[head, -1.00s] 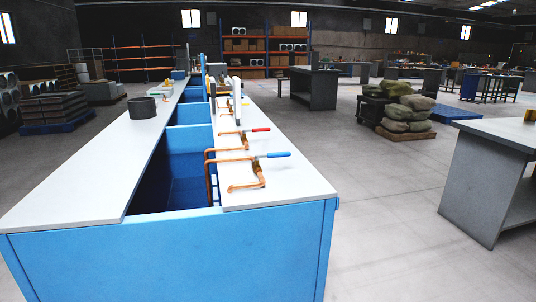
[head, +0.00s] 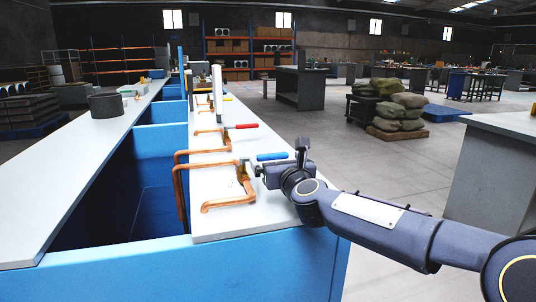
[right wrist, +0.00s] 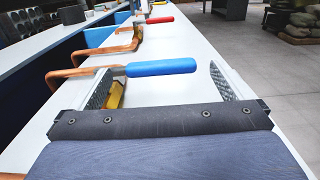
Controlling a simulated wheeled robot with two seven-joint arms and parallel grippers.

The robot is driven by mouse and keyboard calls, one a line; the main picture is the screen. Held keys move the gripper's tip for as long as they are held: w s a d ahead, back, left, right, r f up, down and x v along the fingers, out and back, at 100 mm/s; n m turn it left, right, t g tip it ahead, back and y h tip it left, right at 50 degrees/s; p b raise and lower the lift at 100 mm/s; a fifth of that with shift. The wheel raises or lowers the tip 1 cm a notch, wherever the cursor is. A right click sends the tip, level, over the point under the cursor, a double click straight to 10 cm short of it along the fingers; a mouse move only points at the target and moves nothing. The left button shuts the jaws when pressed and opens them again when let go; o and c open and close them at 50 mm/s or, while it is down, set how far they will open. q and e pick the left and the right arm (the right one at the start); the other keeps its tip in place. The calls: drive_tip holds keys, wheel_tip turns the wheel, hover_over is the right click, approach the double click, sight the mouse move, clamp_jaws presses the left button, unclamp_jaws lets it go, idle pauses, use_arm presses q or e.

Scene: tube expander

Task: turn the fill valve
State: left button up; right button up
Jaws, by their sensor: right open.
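A copper-pipe valve with a blue lever handle (head: 272,156) stands on the white bench top. The blue handle also shows in the right wrist view (right wrist: 161,68), lying sideways between my finger pads or just beyond them. Farther along is a similar valve with a red lever handle (head: 247,126); it shows in the right wrist view too (right wrist: 160,20). Which one is the fill valve is not labelled. Contact cannot be told. My left gripper is out of view.
Bent copper pipes (head: 228,203) run from the valves over the open blue trough (head: 160,145). A dark cylinder (head: 105,104) stands on the left white ledge. Upright white plates (head: 217,90) stand farther back. Open floor lies right of the bench.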

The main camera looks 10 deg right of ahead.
sight(274, 156)
drive_tip(key=w, duration=0.5)
drive_tip(key=c, duration=1.3)
drive_tip(key=shift+f, duration=0.1)
